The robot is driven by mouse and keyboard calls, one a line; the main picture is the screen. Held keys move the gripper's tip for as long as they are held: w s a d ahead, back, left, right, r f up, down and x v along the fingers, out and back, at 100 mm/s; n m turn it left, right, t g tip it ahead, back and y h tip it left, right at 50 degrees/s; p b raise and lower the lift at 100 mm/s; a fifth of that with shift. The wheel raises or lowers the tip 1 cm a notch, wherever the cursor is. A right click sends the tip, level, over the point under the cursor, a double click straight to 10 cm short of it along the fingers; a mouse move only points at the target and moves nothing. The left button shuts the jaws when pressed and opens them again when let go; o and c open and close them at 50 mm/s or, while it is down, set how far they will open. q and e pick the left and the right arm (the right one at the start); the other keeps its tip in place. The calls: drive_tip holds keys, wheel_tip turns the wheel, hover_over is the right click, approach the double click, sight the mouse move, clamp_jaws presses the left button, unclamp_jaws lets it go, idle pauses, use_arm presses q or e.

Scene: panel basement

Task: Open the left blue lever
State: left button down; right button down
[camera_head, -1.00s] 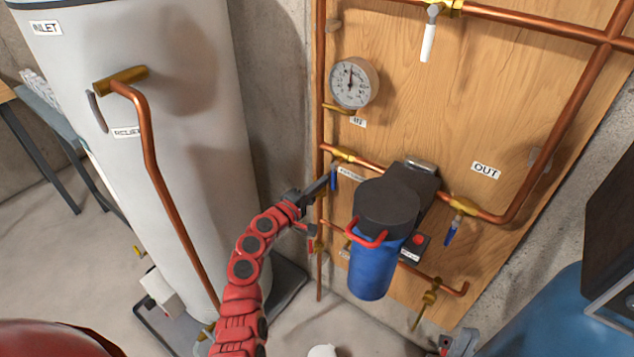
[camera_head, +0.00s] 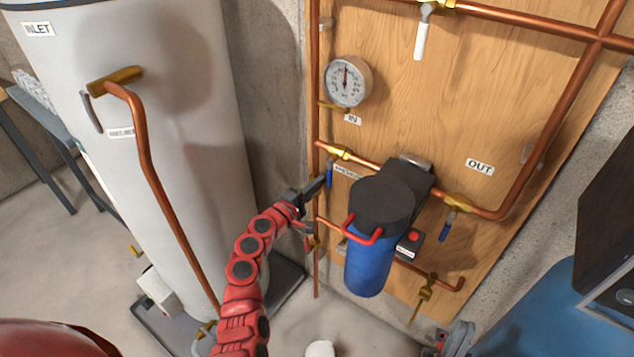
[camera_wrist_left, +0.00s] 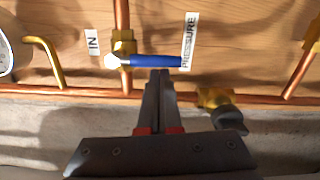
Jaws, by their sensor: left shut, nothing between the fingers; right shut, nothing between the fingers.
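The left blue lever (camera_head: 330,175) hangs down from a brass valve (camera_head: 340,152) on the upper copper pipe, left of the blue filter. In the left wrist view the blue lever (camera_wrist_left: 155,61) lies across the picture, with its valve (camera_wrist_left: 123,47) at its left end. My left gripper (camera_head: 325,182) is shut and empty, its tips right at the lever's free part. In the wrist view its shut fingertips (camera_wrist_left: 159,74) meet the lever's lower edge; whether they touch is unclear. My right gripper (camera_head: 455,338) is at the bottom of the head view, away from the levers; its jaws are hard to make out.
The blue filter housing (camera_head: 370,262) with a black cap stands right of the lever. Another blue lever (camera_head: 446,228) hangs further right. A gauge (camera_head: 347,82) is above. A white tank (camera_head: 170,140) stands left of my left arm.

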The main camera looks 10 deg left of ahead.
use_arm(q)
drive_tip(key=shift+s+d+n, duration=0.1)
drive_tip(key=shift+d+n, duration=0.1)
drive_tip(key=shift+n, duration=0.1)
drive_tip(key=s+d+r+n+p, duration=0.2)
drive_tip(key=d+r+n+p, duration=0.2)
drive_tip(key=n+p, duration=0.7)
drive_tip(key=shift+s+d+n+t+y, duration=0.35)
drive_tip(key=shift+d+n, duration=0.85)
drive_tip(key=shift+n, duration=1.6)
